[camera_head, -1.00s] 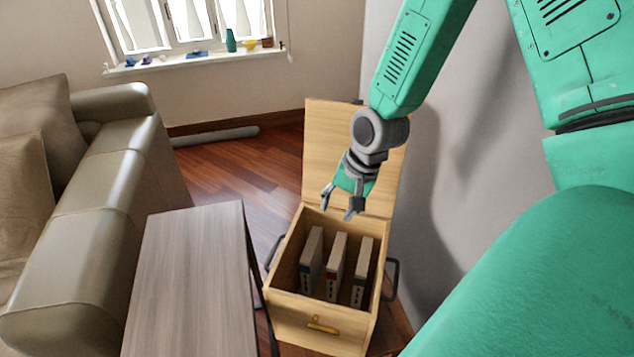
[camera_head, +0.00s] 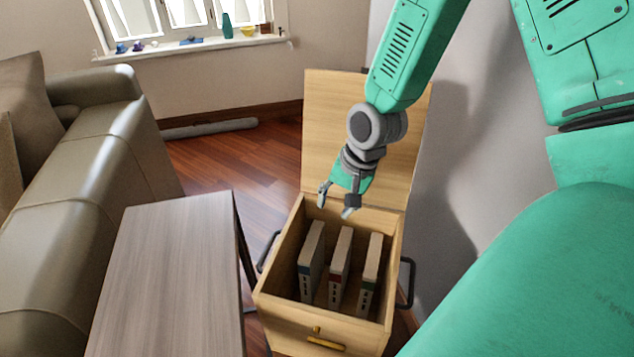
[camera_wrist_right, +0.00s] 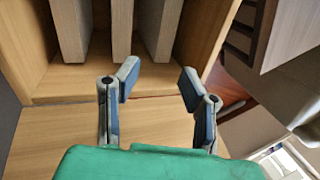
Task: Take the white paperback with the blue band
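The white paperback with the blue band (camera_head: 311,260) stands upright in the open wooden box, leftmost of three books. Its blue band shows low on its spine. In the right wrist view the same book (camera_wrist_right: 160,22) appears rightmost, its band out of sight. My right gripper (camera_head: 336,201) is open and empty above the back part of the box, apart from the books. In the right wrist view its two fingers (camera_wrist_right: 160,84) are spread wide, short of the books. My left gripper is not in view.
A red-banded book (camera_head: 341,265) and a green-banded book (camera_head: 371,270) stand to the right in the wooden box (camera_head: 318,320). The raised lid (camera_head: 330,110) is behind. A grey-brown table (camera_head: 170,270) and a sofa (camera_head: 90,200) are at left; a wall is at right.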

